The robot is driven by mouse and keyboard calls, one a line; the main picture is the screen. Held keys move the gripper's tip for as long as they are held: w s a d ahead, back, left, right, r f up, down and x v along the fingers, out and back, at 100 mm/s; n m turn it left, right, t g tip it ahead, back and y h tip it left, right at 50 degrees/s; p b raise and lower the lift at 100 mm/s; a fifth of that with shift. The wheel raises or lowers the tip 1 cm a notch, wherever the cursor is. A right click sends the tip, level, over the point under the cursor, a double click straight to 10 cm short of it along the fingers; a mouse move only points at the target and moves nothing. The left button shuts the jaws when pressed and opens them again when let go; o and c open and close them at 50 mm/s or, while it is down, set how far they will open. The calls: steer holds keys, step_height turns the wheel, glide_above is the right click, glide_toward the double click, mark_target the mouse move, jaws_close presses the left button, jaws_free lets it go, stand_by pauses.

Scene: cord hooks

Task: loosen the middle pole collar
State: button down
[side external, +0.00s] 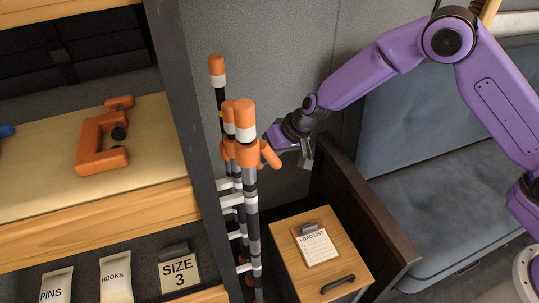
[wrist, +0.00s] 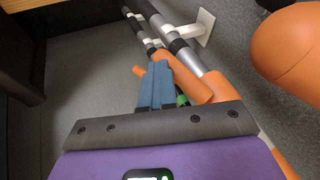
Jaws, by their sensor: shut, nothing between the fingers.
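Several upright poles stand close together in the side view, banded black, white and grey with orange tops. The nearest pole has an orange cap (side external: 244,112) and an orange collar (side external: 246,156) with a lever (side external: 269,155) angled to the right. The middle pole's orange top (side external: 229,108) shows just behind it; its collar is mostly hidden. My gripper (side external: 270,139) is at collar height, right of the poles. In the wrist view its blue fingers (wrist: 155,85) are together and empty, beside an orange lever or collar part (wrist: 190,80). I cannot tell whether they touch.
A wooden cabinet with a clipboard (side external: 317,246) stands below right, beside a dark panel (side external: 350,205). A dark upright (side external: 185,100) and shelf with an orange clamp (side external: 95,140) are left. A large orange cap (wrist: 288,45) is close on the wrist view's right. White brackets (wrist: 195,28) hold the poles.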

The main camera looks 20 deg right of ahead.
steer(key=w+d+r, duration=0.1)
steer(key=d+r, duration=0.8)
steer(key=r, duration=0.1)
steer(key=w+f+n+g+y, duration=0.2)
steer(key=w+n+g, duration=0.2)
steer(key=w+n, duration=0.25)
steer(key=s+a+f, duration=0.3)
steer(key=a+f, duration=0.4)
steer(key=f, duration=0.2)
steer(key=shift+s+a+n, duration=0.15)
steer(key=shift+a+n, duration=0.2)
stand_by(0.4)
steer(key=shift+s, duration=0.1)
steer(key=shift+s+t, duration=0.2)
steer(key=shift+t, duration=0.2)
